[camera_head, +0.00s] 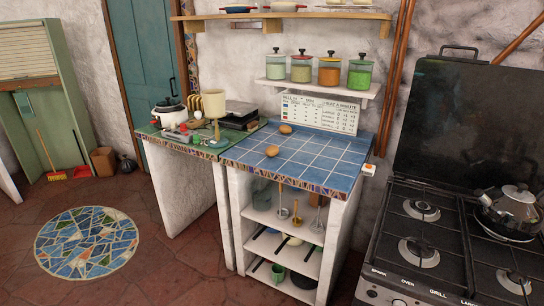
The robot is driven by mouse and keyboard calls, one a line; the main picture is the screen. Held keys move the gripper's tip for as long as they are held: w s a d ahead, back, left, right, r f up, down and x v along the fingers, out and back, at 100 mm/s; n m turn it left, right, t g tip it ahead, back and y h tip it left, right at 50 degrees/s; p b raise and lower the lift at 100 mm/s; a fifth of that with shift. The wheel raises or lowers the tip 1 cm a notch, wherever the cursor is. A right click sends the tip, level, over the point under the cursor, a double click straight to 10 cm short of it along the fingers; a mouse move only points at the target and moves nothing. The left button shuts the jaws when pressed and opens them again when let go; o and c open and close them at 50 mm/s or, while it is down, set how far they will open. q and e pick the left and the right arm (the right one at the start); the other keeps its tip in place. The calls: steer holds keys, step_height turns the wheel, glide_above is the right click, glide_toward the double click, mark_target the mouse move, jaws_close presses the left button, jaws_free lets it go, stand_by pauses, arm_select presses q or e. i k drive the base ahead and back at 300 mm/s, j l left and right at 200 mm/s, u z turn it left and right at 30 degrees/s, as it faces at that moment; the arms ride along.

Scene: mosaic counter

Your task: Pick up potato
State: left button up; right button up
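Two small brown, rounded things that look like potatoes lie on the blue tiled counter (325,158). The nearer potato (272,151) is left of the counter's middle, and the farther potato (285,129) lies behind it and slightly right. They are apart, and nothing touches them. Neither of my grippers is in the head view.
A green side counter (163,132) on the left holds a rice cooker, a lamp and small items. A stove (425,240) with a kettle (510,208) stands at the right. A sign (318,114) and a jar shelf (318,87) are behind. The counter's right part is clear.

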mark_target(272, 151)
steer(key=i+j, duration=1)
steer(key=j, duration=0.25)
steer(key=z, duration=1.4)
